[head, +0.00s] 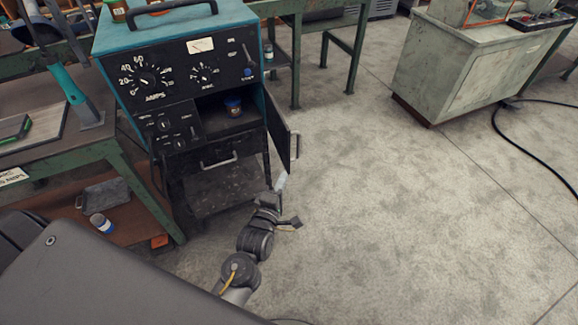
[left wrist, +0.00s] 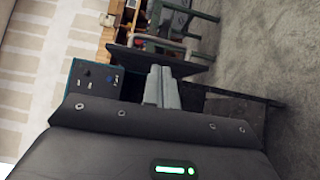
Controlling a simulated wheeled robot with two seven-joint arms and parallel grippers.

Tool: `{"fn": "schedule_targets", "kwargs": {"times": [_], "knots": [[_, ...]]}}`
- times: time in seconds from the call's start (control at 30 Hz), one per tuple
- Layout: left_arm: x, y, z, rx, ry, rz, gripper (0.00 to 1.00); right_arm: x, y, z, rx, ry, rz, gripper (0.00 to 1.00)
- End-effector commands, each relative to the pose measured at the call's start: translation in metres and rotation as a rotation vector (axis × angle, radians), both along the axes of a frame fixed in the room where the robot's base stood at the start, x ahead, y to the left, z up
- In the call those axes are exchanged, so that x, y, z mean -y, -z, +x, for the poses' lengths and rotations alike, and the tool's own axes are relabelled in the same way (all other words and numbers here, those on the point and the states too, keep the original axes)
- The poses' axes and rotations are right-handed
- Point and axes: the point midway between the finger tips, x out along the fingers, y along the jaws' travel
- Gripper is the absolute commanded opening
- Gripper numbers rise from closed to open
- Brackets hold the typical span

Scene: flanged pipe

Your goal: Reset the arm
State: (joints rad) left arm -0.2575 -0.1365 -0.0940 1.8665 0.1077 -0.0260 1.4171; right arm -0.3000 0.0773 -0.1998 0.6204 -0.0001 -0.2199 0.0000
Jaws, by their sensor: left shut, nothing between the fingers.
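My left gripper (head: 281,182) is low in the head view, in front of the teal machine, with its fingertips close below the open door. It also shows in the left wrist view (left wrist: 162,88), where its two grey fingers are together with nothing between them. I cannot tell from these views whether the fingers touch the door. My right gripper is in neither view.
The teal machine (head: 165,42) has its small dark door (head: 279,132) swung open, with a small jar (head: 233,107) in its compartment. A green-framed bench (head: 125,170) stands left. A grey cabinet (head: 440,75) and black cable (head: 540,145) are right. Floor between is clear.

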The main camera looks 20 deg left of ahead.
Motion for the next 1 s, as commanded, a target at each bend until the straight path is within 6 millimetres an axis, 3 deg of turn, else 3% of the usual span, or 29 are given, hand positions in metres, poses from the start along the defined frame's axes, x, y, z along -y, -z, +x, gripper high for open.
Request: {"fn": "schedule_targets", "kwargs": {"times": [0.27, 0.37, 0.4, 0.47, 0.53, 0.67, 0.8, 0.87, 1.0], "knots": [[0.0, 0.0, 0.0, -0.001, 0.0, 0.026, 0.0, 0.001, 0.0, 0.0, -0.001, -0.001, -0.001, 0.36], [0.001, 0.003, 0.0, -0.018, 0.004, 0.14, 0.0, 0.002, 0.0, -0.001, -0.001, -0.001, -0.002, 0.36], [0.003, 0.013, 0.0, -0.047, 0.014, 0.218, 0.0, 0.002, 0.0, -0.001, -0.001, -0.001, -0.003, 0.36], [0.013, 0.051, -0.004, -0.134, 0.056, 0.369, 0.0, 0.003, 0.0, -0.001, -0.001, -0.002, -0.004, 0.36], [0.023, 0.105, -0.015, -0.246, 0.132, 0.543, 0.0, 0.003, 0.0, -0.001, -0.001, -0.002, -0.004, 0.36], [0.036, 0.204, -0.054, -0.434, 0.316, 0.828, 0.0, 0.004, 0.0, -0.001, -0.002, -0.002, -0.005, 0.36], [0.037, 0.299, -0.118, -0.602, 0.547, 1.072, 0.0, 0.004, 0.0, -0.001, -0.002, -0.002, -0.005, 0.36], [0.033, 0.335, -0.152, -0.665, 0.655, 1.158, 0.0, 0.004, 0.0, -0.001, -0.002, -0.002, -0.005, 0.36], [0.015, 0.405, -0.24, -0.798, 0.913, 1.317, 0.0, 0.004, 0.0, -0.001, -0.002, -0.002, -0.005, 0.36]]}}
